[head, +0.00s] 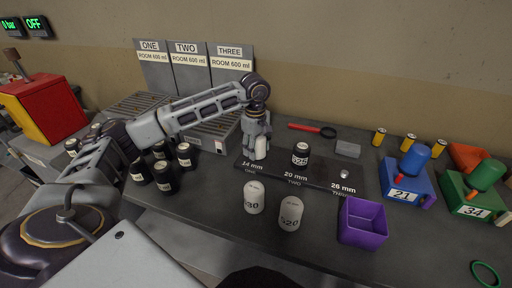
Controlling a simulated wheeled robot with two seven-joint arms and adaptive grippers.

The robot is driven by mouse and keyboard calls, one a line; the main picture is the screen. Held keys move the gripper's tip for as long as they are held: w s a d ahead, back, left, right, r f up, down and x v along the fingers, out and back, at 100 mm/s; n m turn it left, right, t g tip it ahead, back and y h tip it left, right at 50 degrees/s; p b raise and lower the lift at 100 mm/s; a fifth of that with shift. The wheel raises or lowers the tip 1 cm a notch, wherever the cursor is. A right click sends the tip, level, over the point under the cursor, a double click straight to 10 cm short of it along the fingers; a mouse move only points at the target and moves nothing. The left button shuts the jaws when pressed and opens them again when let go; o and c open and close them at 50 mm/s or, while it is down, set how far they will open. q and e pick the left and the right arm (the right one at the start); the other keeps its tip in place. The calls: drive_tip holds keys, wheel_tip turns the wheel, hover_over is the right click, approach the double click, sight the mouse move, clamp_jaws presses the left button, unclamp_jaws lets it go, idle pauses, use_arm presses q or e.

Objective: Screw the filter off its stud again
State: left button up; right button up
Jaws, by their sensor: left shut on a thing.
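My left gripper (258,147) reaches down over the 14 mm place, ONE, on the dark stud plate (322,187). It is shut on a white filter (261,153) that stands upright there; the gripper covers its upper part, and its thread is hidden. A black filter (300,154) with a white label stands at the 20 mm place, TWO. A small bare silver stud (345,174) shows at the 26 mm place, THREE. Two white filters, one marked 30 (254,198) and one marked 520 (290,214), stand on the bench in front. My right gripper is out of view.
A purple open box (362,223) stands right of the white filters. Blue (407,183) and green (470,197) units marked 21 and 34 stand at the right. Several black cans (165,177) stand at the left. A red-handled tool (305,128) lies behind the plate.

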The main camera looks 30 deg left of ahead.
use_arm(q)
drive_tip(key=shift+s+d+f+n, duration=0.1)
drive_tip(key=shift+n, duration=1)
drive_tip(key=shift+s+n, duration=0.1)
drive_tip(key=shift+n, duration=1)
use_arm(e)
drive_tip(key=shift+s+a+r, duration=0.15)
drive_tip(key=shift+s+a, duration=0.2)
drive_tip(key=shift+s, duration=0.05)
use_arm(q)
drive_tip(key=shift+p, duration=0.3)
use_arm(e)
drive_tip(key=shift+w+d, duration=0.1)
use_arm(q)
drive_tip(key=shift+d+n, duration=0.1)
drive_tip(key=shift+n, duration=0.3)
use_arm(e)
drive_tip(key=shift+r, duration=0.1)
use_arm(q)
drive_tip(key=shift+s+n, duration=0.1)
drive_tip(key=shift+n, duration=0.3)
drive_tip(key=shift+s+d+n+p, duration=0.15)
drive_tip(key=shift+n+p, duration=0.25)
drive_tip(key=shift+n, duration=2.1)
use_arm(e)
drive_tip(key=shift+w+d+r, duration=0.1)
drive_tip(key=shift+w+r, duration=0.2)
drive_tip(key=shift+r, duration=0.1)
use_arm(q)
drive_tip(key=shift+n, duration=0.3)
